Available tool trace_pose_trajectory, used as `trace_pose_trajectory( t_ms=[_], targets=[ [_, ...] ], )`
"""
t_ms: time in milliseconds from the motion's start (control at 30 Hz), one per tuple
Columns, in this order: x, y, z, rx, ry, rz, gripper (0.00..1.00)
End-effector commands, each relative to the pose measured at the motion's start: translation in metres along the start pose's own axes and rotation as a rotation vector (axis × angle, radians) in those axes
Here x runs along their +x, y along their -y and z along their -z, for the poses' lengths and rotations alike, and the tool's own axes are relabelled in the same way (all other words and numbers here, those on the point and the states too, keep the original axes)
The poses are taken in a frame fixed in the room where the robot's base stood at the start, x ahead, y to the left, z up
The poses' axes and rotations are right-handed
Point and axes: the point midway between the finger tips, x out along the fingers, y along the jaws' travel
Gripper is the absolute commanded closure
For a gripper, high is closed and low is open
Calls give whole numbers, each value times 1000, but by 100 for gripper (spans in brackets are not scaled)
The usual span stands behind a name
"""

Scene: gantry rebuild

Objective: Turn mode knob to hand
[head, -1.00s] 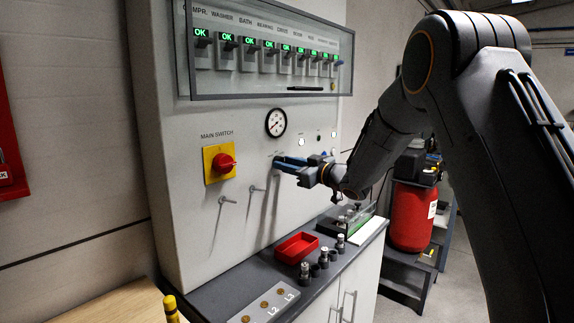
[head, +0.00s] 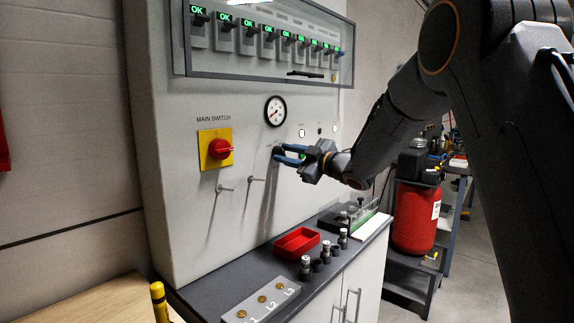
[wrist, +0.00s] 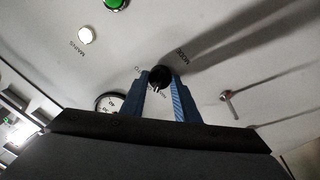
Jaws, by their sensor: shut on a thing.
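The mode knob (wrist: 159,77) is a round black knob on the grey panel, with lettering around it, partly worn or too small to read; "MODE" can be read beside it. My gripper (wrist: 161,84) has its two blue fingers on either side of the knob, shut on it. In the head view my gripper (head: 289,155) reaches the panel from the right, below the gauge, and its fingers largely hide the knob. The knob's pointer direction is hard to tell.
A gauge (head: 275,111) sits above. A green button (wrist: 116,3) and a white lamp (wrist: 85,35) are nearby. A red tray (head: 297,243) stands on the counter below.

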Motion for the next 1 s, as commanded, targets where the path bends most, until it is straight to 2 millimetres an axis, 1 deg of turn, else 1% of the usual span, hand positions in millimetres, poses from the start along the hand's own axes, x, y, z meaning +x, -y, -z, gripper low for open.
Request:
trace_pose_trajectory(
  t_ms=[33, 200, 433, 633, 1000],
  targets=[
    [0, 2, -3, -39, -3, -1, 94],
    [0, 2, -2, -155, -10, -2, 94],
    [0, 1, -2, -259, -16, -3, 94],
    [0, 1, -1, -301, -18, -3, 94],
    [0, 0, 0, -310, -18, -3, 94]
  ],
)
